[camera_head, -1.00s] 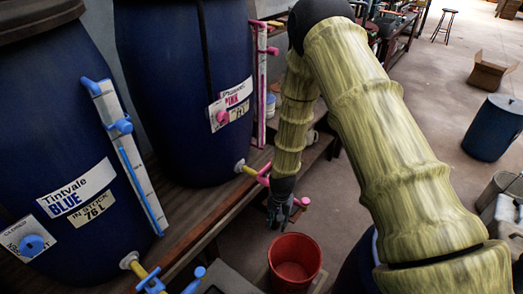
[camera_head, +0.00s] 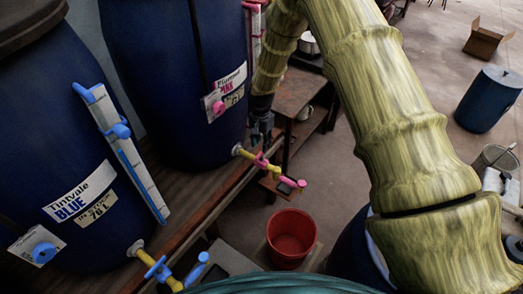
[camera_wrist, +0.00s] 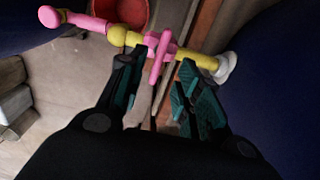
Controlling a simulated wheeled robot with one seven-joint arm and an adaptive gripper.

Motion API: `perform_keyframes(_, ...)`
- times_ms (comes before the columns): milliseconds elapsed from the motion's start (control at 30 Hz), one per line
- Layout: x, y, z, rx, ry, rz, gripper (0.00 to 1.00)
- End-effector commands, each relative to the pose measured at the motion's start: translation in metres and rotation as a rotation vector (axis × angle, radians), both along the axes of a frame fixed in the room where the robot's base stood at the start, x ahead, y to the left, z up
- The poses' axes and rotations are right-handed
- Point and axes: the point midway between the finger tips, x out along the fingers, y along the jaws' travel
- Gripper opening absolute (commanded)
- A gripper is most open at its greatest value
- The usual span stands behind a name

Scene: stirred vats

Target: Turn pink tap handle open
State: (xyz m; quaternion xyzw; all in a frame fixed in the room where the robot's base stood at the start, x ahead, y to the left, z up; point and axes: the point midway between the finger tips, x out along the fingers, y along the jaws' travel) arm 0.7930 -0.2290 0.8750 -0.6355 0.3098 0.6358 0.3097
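The pink tap handle (camera_head: 261,160) sits on a yellow pipe (camera_head: 248,155) that comes out low on the vat labelled pink (camera_head: 180,110). The pipe ends in a pink spout part (camera_head: 293,183). In the wrist view the handle (camera_wrist: 160,55) is a pink cross-piece on the yellow pipe, just beyond my fingertips. My gripper (camera_wrist: 160,88) is open, with its two dark and teal fingers apart and nothing visible between them. In the head view my gripper (camera_head: 262,128) is just above and behind the handle. Contact with it cannot be told.
A red bucket (camera_head: 291,238) stands on the floor below the spout. The vat labelled blue (camera_head: 55,150), with its blue tap handle (camera_head: 157,268), is at the left. A wooden bench edge (camera_head: 205,210) runs under the vats. A cardboard box (camera_head: 490,40) and a blue drum (camera_head: 488,100) stand far right.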

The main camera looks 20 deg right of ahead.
Motion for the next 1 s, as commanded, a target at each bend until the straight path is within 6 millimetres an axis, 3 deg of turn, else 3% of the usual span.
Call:
perform_keyframes(500, -0.001, -0.001, -0.052, 0.001, 0.002, -0.001, 0.34)
perform_keyframes(1000, -0.001, 0.0, -0.062, 0.001, 0.001, -0.002, 0.34)
